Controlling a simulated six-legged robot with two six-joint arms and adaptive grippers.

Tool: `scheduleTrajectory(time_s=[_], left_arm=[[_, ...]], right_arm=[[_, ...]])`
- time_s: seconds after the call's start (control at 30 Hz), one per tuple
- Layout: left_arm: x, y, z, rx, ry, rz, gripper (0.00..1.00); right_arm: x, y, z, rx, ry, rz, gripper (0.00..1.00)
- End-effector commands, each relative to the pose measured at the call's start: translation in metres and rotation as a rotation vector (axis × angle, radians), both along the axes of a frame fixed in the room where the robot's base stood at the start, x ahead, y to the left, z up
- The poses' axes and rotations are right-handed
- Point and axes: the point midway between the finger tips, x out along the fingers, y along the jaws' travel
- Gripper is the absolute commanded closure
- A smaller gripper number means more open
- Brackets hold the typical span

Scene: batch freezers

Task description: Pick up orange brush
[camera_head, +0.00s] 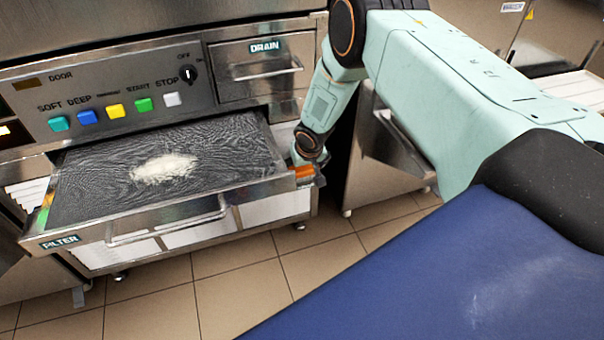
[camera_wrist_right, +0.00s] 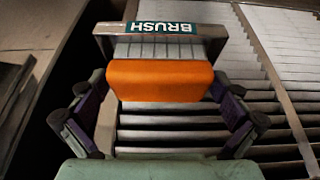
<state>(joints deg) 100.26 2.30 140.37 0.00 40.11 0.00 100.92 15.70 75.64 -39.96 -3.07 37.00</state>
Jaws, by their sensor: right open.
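The orange brush (camera_wrist_right: 160,81) sits in the middle of the right wrist view, against a metal holder labelled BRUSH (camera_wrist_right: 160,28). In the head view only a small orange part of the brush (camera_head: 303,171) shows, at the right end of the filter drawer. My right gripper (camera_wrist_right: 160,90) is open, with one finger on each side of the brush. Gaps show between the fingers and the brush, so it is not gripped. In the head view my right gripper (camera_head: 312,173) is small and partly hidden beside the drawer corner. My left gripper is not in view.
The pulled-out FILTER drawer (camera_head: 80,238) holds a dark mesh with a pale powdery pile (camera_head: 165,167). A panel with coloured buttons (camera_head: 115,100) and a DRAIN drawer (camera_head: 255,75) are behind it. Another metal cabinet (camera_head: 385,170) stands close to the right. Tiled floor (camera_head: 240,285) is free in front.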

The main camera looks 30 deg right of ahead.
Motion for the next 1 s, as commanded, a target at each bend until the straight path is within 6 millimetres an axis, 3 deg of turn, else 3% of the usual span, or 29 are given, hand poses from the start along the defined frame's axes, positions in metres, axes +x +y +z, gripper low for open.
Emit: scheduleTrajectory(time_s=[0.13,0.63,1.0], left_arm=[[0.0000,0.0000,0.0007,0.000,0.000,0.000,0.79],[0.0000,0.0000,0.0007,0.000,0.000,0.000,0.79],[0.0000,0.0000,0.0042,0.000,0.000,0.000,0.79]], right_arm=[[-0.0002,-0.0001,0.0006,0.000,0.000,0.000,0.01],[-0.0004,0.0000,0.0001,0.000,0.001,0.000,0.43],[-0.0010,0.0002,0.0014,0.001,0.001,-0.001,0.44]])
